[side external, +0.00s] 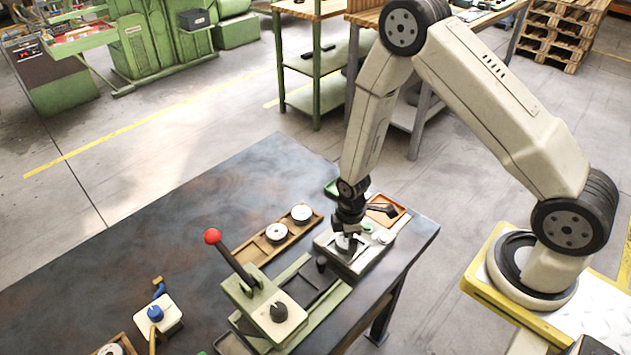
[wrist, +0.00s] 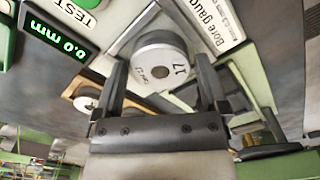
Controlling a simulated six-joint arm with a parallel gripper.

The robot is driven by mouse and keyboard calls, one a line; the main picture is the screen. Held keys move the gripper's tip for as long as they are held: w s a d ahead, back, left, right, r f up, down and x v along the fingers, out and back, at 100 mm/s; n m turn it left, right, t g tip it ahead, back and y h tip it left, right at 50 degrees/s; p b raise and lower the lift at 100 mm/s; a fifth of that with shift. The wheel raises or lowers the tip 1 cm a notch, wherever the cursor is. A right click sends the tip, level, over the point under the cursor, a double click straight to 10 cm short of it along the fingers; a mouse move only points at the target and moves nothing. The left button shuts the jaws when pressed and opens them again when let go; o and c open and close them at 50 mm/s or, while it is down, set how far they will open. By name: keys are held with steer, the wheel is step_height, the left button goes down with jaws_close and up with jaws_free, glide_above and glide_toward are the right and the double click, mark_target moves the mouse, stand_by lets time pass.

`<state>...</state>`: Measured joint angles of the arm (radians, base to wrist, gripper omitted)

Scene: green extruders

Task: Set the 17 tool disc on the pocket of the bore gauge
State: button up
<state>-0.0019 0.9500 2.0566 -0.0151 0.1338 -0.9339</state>
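The 17 tool disc (wrist: 160,62) is a pale metal cylinder with a centre hole and a dark "17" on its face. In the wrist view it lies between my gripper's fingers, over the pale plate of the bore gauge (wrist: 222,25). My gripper (wrist: 160,62) is open around the disc, with narrow gaps at its sides. In the side view my gripper (side external: 347,236) points down over the bore gauge (side external: 374,258). The gauge's display (wrist: 55,41) reads 0.0 mm. The pocket is mostly hidden under the disc, so how fully it is seated cannot be told.
A wooden rack (side external: 262,252) with pale discs stands left of the gauge. A green press (side external: 265,308) with a red-knobbed lever stands in front. An orange tray (side external: 398,205) lies behind the gauge. The dark tabletop (side external: 150,235) is clear at the left.

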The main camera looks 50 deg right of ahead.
steer(key=shift+r, duration=0.15)
steer(key=shift+r, duration=3.75)
steer(key=shift+r, duration=0.1)
steer(key=s+r+m+t, duration=0.1)
steer(key=s+r+m, duration=0.2)
steer(key=r+m, duration=0.2)
steer(key=s+r+m+t, duration=0.1)
steer(key=s+r+m, duration=0.2)
steer(key=r, duration=0.6)
steer(key=shift+s+r+m+t, duration=0.3)
steer(key=shift+s+m, duration=0.1)
steer(key=shift+m, duration=1)
